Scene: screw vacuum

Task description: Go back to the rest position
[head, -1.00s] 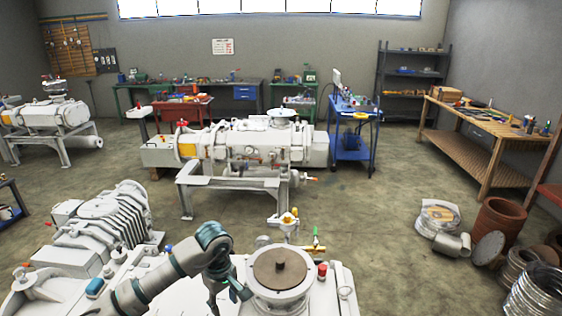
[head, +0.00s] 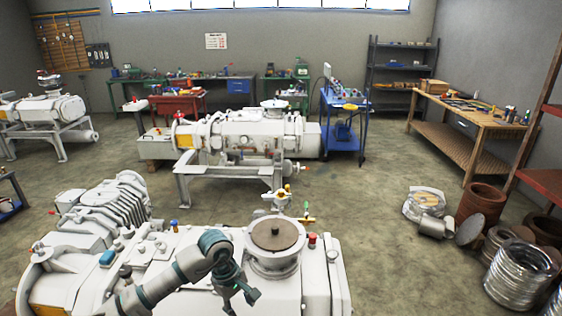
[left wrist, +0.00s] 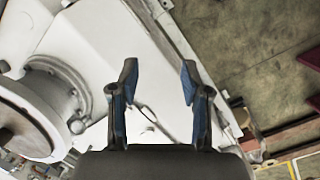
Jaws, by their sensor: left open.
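My left gripper (head: 243,297) is in front of and below the round flange (head: 274,262) of the near white vacuum pump (head: 320,285), apart from the flange. In the left wrist view the left gripper (left wrist: 158,80) has its two fingers spread, with nothing between them. Part of the white pump body (left wrist: 85,30) and a round port (left wrist: 35,118) show beyond the fingers. My right gripper is not in view.
A red cap (head: 312,241) and a yellow-green valve (head: 306,217) sit beside the flange. Another white pump (head: 235,140) on a stand is behind. Metal coils (head: 520,275) and clay-coloured pipes (head: 482,200) lie at the right. Open floor (head: 375,235) lies right of the near pump.

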